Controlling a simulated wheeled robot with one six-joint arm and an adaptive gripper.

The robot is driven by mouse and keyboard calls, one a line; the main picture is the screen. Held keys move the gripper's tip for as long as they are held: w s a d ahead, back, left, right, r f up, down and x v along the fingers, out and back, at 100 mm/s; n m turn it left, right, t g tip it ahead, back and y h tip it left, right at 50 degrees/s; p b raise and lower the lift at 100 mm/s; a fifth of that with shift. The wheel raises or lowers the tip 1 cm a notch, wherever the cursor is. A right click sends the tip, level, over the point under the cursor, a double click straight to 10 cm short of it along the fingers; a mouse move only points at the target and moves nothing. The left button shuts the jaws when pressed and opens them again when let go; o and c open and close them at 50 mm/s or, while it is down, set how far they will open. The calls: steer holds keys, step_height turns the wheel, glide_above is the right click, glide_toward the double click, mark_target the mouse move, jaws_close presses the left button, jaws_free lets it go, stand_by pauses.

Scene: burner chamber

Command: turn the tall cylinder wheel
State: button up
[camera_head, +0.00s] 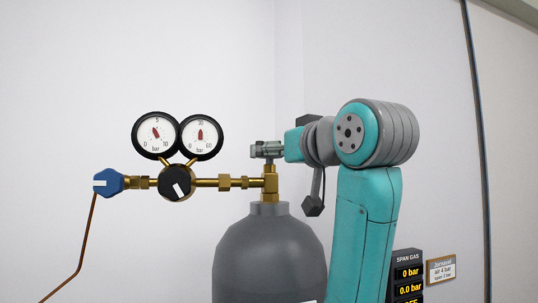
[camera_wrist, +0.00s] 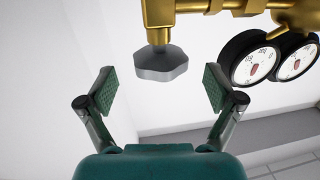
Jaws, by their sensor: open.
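The tall grey cylinder (camera_head: 268,255) stands upright in the head view, with a brass valve (camera_head: 270,182) on top. The valve's grey lobed wheel (camera_wrist: 162,64) shows in the wrist view at the end of the brass stem. My gripper (camera_wrist: 160,88) is open and empty, its two green pads apart on either side of the wheel's line. The wheel appears just ahead of the pads, and I see no contact. In the head view my gripper (camera_head: 266,150) is level at the top of the valve, where it and the wheel are hard to tell apart.
A brass regulator with a black knob (camera_head: 176,183), two gauges (camera_head: 156,135) (camera_head: 201,136) and a blue knob (camera_head: 108,182) extends left from the valve. A copper pipe (camera_head: 82,246) runs down. A span gas display (camera_head: 407,275) and a small sign (camera_head: 441,269) are at lower right.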

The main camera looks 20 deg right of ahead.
mark_target(270, 158)
steer(key=shift+w+a, duration=0.15)
steer(key=shift+w, duration=1)
steer(key=shift+w+a, duration=0.15)
steer(key=shift+w, duration=0.95)
steer(key=c, duration=1.1)
steer(key=shift+c, duration=0.2)
steer(key=shift+d+n+y, duration=0.1)
steer(key=shift+n+y, duration=0.2)
steer(key=shift+y, duration=0.1)
